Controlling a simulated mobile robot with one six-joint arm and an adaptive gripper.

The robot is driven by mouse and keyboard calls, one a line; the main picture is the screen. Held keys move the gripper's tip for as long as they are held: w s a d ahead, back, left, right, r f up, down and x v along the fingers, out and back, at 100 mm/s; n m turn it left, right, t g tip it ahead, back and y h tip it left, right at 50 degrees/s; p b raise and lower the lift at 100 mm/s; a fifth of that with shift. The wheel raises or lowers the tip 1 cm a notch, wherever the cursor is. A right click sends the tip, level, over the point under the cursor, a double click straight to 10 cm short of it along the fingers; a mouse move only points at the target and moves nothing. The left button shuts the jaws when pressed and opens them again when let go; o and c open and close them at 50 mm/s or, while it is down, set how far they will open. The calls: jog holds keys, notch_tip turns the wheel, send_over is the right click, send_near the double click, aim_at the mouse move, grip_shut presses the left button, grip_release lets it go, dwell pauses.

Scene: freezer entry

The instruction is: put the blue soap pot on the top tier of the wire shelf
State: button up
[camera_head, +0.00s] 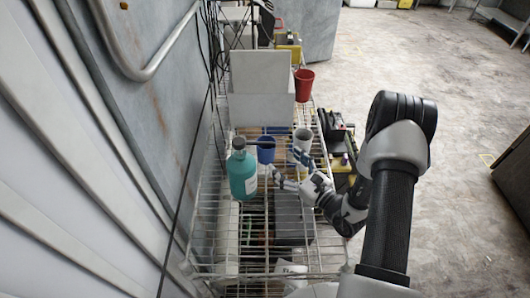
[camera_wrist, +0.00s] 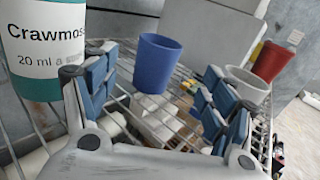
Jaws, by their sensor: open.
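A small plain blue pot (camera_head: 266,153) stands upright on the top wire tier of the wire shelf (camera_head: 262,272). It also shows in the wrist view (camera_wrist: 157,63), framed between my fingers. My gripper (camera_head: 284,164) is open and empty, low over the tier, with its fingertips pointing at the blue pot from the front right. The pot looks just ahead of the fingertips; I cannot tell whether they touch it.
A white pot (camera_head: 302,140) stands right of the blue pot, near my right finger. Pale boxes (camera_head: 262,90) and a red pot (camera_head: 304,84) are behind. A grey wall (camera_head: 150,110) runs along the left. Open floor (camera_head: 455,110) lies right.

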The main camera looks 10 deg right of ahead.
aim_at(273, 151)
jog(key=x, duration=0.4)
jog(key=shift+w+a, duration=0.15)
jog(key=shift+w, duration=0.05)
jog(key=b+x, duration=0.1)
jog(key=x, duration=0.4)
jog(key=shift+w+a+f+b, duration=0.1)
jog(key=shift+a+f+b, duration=0.1)
jog(key=shift+b, duration=0.1)
jog(key=shift+d, duration=0.1)
jog(key=shift+c, duration=0.3)
jog(key=c, duration=1.1)
jog(key=shift+c, duration=0.2)
